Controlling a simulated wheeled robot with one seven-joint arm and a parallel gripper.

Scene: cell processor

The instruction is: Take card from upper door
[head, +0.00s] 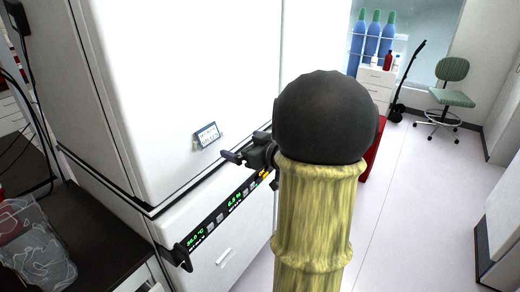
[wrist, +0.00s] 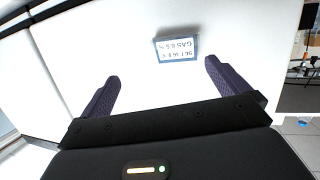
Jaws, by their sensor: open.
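The card (head: 207,135) is a small pale rectangle with dark print, lying flat against the white upper door (head: 200,75). In the wrist view the card (wrist: 177,48) appears upside down, ahead of the fingers and between their lines. My gripper (head: 232,157) is just below and right of the card in the head view. In the wrist view my gripper (wrist: 162,75) is open and empty, with its two dark fingers spread and apart from the card. My arm hides part of the door's right side in the head view.
A lower unit with a dark display panel (head: 230,205) and a handle (head: 183,255) sits under the upper door. A dark counter with a plastic bag (head: 35,245) is at the left. Open floor (head: 405,200) lies to the right, with a green chair (head: 452,85) farther back.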

